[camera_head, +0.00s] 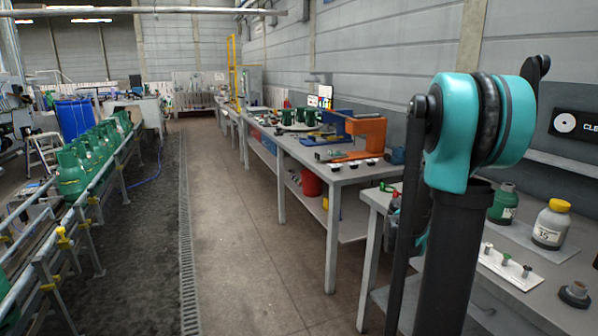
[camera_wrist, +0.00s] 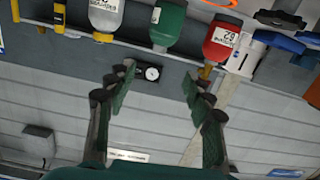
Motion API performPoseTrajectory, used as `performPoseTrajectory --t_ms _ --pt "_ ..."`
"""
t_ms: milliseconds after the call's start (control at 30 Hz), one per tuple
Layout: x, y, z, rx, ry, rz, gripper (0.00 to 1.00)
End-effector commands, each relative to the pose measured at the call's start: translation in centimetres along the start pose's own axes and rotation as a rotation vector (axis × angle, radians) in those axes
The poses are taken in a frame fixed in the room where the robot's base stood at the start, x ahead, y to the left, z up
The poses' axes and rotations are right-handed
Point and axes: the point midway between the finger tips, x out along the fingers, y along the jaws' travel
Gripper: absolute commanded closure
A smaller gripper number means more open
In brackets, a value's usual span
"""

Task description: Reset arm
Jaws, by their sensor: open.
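My gripper (camera_wrist: 158,85) shows in the wrist view with its two fingers spread wide and nothing between them. The wrist view is turned upside down, with the wall below and the bench objects along the top. In the head view my teal and black arm stands at the right, in front of the near workbench (camera_head: 495,292). The gripper itself does not show in the head view. No object touches the fingers.
A grey bottle with a yellow cap (camera_head: 551,226) and a green bottle (camera_head: 503,204) stand on the near bench. A red bottle (camera_wrist: 222,42) shows in the wrist view. The aisle floor (camera_head: 228,210) is clear.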

Motion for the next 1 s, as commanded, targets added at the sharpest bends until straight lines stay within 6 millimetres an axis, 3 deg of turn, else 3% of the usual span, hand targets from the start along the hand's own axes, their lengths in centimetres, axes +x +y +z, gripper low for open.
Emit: performPoseTrajectory --t_ms 267,467,567,800,900,1000 --pt "-3.3 1.5 3.7 -0.095 -0.171 -0.036 0.48" --pt "-8.0 2.9 8.5 -0.22 -0.371 -0.124 0.48" --pt "-12.0 3.8 12.1 -0.315 -0.512 -0.224 0.48" --pt "-24.7 5.8 20.5 -0.56 -0.815 -0.615 0.48" --pt "-29.2 6.5 22.7 -0.628 -0.883 -0.781 0.48" --pt "-32.5 6.9 24.0 -0.671 -0.918 -0.906 0.48"
